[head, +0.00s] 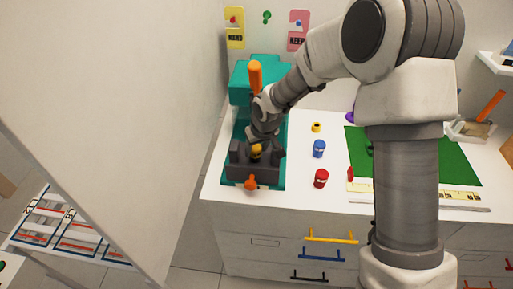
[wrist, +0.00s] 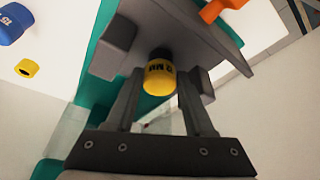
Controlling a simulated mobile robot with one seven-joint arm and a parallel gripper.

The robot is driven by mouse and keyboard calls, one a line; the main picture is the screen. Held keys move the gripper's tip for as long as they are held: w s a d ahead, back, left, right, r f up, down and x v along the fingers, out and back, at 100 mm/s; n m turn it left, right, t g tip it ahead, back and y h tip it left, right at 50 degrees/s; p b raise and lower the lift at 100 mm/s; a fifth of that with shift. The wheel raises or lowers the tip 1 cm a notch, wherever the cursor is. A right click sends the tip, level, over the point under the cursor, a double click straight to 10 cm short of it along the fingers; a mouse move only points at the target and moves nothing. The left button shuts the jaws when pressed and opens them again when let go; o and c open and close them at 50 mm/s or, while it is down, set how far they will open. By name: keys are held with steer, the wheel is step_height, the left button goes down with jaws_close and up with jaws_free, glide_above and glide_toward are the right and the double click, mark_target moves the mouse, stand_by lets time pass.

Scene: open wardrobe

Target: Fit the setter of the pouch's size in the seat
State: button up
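A yellow setter (wrist: 160,78) with dark lettering is between my gripper's fingertips (wrist: 160,88) in the wrist view, with almost no gap beside it. In the head view this yellow setter (head: 257,151) is at the dark grey block (head: 240,160) on the front of the teal press (head: 250,82). My gripper (head: 258,143) comes down on it from above. The seat is mostly hidden, so I cannot tell how deep the setter sits. A blue setter (head: 319,148) and a red setter (head: 321,178) stand on the white counter to the right. I cannot identify the pouch.
A small yellow piece with a dark hole (head: 316,127) lies behind the blue setter. The press has an orange handle (head: 255,76) and an orange front knob (head: 251,184). A green mat (head: 455,160) and yellow ruler (head: 455,195) lie right. A wardrobe panel (head: 120,110) stands left.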

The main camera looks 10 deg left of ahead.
steer(key=o, duration=0.4)
steer(key=p+v, duration=0.1)
steer(key=v, duration=1.6)
steer(key=shift+r, duration=0.25)
steer(key=s+d+r+m+t+h, duration=0.1)
steer(key=s+d+r+m, duration=0.1)
steer(key=s+d+r, duration=0.4)
steer(key=s+d+r+m+h, duration=0.15)
steer(key=s+d, duration=0.25)
steer(key=d, duration=0.4)
steer(key=s+d+m, duration=0.1)
steer(key=s+d, duration=0.1)
steer(key=s, duration=0.1)
steer(key=s+d+r+m, duration=0.1)
steer(key=s+d, duration=0.1)
steer(key=s, duration=0.2)
steer(key=s+d+r+m+t, duration=0.1)
steer(key=s+d, duration=0.2)
steer(key=s, duration=0.1)
